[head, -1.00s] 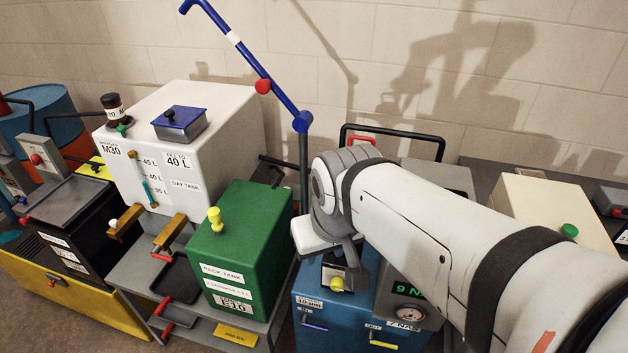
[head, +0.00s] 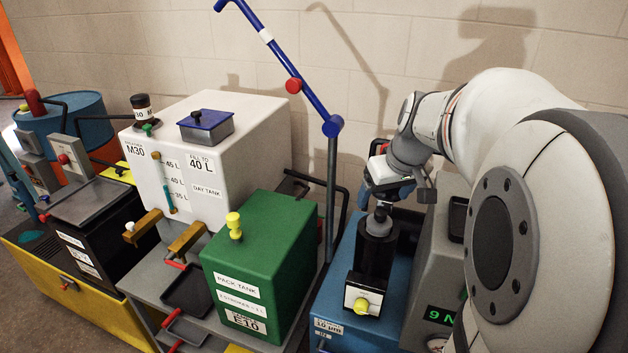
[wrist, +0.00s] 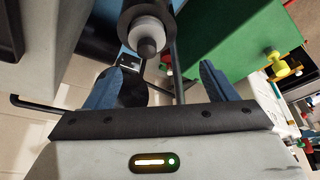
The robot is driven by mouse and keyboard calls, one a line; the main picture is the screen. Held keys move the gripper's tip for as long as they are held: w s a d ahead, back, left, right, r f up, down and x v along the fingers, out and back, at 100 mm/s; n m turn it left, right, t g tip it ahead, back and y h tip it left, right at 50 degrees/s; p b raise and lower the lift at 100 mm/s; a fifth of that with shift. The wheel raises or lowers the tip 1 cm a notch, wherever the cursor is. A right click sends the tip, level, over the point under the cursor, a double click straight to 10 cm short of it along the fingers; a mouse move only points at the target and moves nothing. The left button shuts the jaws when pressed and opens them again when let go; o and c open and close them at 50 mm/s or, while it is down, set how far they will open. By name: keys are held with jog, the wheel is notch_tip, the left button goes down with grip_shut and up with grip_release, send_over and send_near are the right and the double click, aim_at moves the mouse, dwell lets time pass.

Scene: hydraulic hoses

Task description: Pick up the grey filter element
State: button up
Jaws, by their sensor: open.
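The grey filter element (head: 379,225), a light grey cylinder with a dark knob on top, sticks up out of a black upright housing (head: 374,256) on the blue unit. It also shows in the wrist view (wrist: 150,30), at top centre, with its knob towards my gripper. My gripper (head: 386,190) is close above and slightly behind the knob in the head view. In the wrist view my gripper's blue fingers (wrist: 162,68) are spread apart and empty, with the knob just beyond the tips, a little left of the middle. The lower part of the element is hidden inside the housing.
The green pack tank (head: 262,262) stands left of the blue unit (head: 338,290), with a dark post (head: 331,200) and blue lever between them. A grey gauge box (head: 430,265) stands close on the right. A white day tank (head: 245,125) stands further left.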

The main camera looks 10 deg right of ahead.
aim_at(381, 211)
jog(key=shift+w+d+f, duration=0.35)
jog(key=shift+w+d, duration=0.1)
jog(key=shift+d, duration=0.15)
jog(key=shift+w+d+f, duration=0.35)
jog(key=shift+w+d, duration=0.05)
jog(key=shift+d, duration=0.15)
jog(key=x, duration=0.6)
jog(key=shift+s+a+f+p, duration=0.15)
jog(key=shift+s+a+p, duration=0.05)
jog(key=shift+s+p, duration=0.1)
jog(key=shift+w+f, duration=0.25)
jog(key=shift+f, duration=0.25)
jog(key=c, duration=1.5)
